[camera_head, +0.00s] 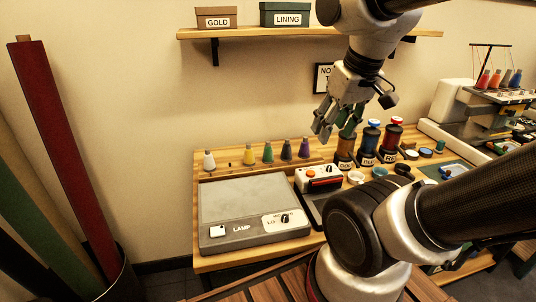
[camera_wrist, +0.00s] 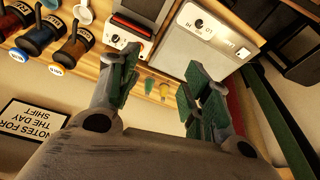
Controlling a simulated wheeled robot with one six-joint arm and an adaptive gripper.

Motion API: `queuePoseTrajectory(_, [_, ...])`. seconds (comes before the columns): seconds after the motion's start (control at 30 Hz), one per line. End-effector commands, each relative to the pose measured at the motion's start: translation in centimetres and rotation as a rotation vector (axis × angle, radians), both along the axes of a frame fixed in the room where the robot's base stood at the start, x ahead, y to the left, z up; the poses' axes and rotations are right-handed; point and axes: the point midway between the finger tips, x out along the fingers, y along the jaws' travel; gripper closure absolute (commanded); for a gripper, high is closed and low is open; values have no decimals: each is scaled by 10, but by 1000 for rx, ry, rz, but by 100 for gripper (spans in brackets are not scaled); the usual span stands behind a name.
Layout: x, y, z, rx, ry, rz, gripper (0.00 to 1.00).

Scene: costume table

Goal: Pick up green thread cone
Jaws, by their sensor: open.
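The green thread cone (camera_head: 268,153) stands upright in a row of cones on a wooden rail at the back of the table. In the wrist view, the green cone (camera_wrist: 149,87) shows small in the gap between my fingers. My gripper (camera_head: 332,130) is open and empty, above the table and to the right of the cone row in the head view. Its spread fingers with green pads also show in the wrist view (camera_wrist: 160,68), well apart from the cone.
Yellow (camera_head: 249,156) and dark blue (camera_head: 286,150) cones flank the green one; white (camera_head: 208,160) and purple (camera_head: 304,149) stand at the ends. A lamp box (camera_head: 240,237) lies in front. Labelled jars (camera_head: 368,146) stand right. A shelf (camera_head: 300,32) hangs above.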

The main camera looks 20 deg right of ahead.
Motion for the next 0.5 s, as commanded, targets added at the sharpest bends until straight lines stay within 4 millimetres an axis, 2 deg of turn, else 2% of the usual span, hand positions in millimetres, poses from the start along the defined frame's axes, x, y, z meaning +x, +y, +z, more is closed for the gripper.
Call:
queuePoseTrajectory(0.17, [18, 0, -29, 9, 161, -7, 52])
queuePoseTrajectory(0.27, [39, 3, -47, 26, 230, -13, 52])
queuePoseTrajectory(0.5, [111, 13, -99, 69, 291, 15, 52])
